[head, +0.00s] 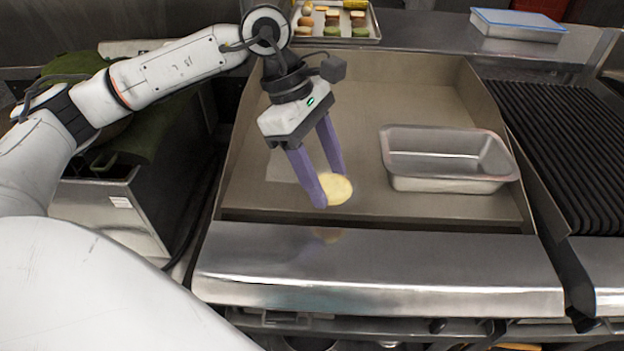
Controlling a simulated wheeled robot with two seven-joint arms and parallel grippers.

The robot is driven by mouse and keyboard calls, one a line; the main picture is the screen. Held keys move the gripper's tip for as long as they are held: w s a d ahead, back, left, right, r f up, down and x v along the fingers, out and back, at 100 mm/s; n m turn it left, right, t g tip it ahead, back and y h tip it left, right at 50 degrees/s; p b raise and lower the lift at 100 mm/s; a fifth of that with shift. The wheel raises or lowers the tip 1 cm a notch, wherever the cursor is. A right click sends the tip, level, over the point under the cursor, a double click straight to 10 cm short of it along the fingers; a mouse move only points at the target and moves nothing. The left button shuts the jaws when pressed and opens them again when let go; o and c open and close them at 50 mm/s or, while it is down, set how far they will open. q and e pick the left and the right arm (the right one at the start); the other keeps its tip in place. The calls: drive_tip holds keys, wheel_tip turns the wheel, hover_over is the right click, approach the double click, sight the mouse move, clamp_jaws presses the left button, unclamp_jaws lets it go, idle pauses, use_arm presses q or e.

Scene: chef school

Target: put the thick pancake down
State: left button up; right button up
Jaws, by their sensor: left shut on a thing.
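The thick pancake (337,188) is a round, pale yellow disc. My left gripper (334,190) has purple fingers pointing down and is shut on the pancake at the fingertips. The pancake is over the front part of the flat griddle (270,203), left of a metal pan. I cannot tell whether it touches the griddle surface or hangs just above it. My right gripper is not in view.
An empty rectangular metal pan (447,184) stands on the griddle's right side. A ribbed grill (570,140) lies to the right. A tray (366,38) with several colourful pieces and a blue-lidded container (518,24) are at the back. The griddle behind the pancake is clear.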

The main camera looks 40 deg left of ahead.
use_arm(q)
drive_tip(key=w+a+r+n+t+y, duration=0.45)
drive_tip(key=a+n, duration=0.25)
drive_tip(key=n, duration=0.9)
drive_tip(key=shift+n+g, duration=0.4)
drive_tip(key=shift+g, duration=0.05)
drive_tip(key=f, duration=0.5)
drive_tip(key=shift+s+f+b, duration=0.15)
drive_tip(key=shift+s+b, duration=0.05)
drive_tip(key=shift+b, duration=0.2)
drive_tip(key=shift+d+f, duration=0.1)
drive_tip(key=shift+f, duration=2.35)
drive_tip(key=o, duration=1.1)
drive_tip(key=shift+r, duration=0.1)
drive_tip(key=shift+c, duration=0.2)
drive_tip(key=v, duration=1.2)
drive_tip(key=shift+d, duration=0.1)
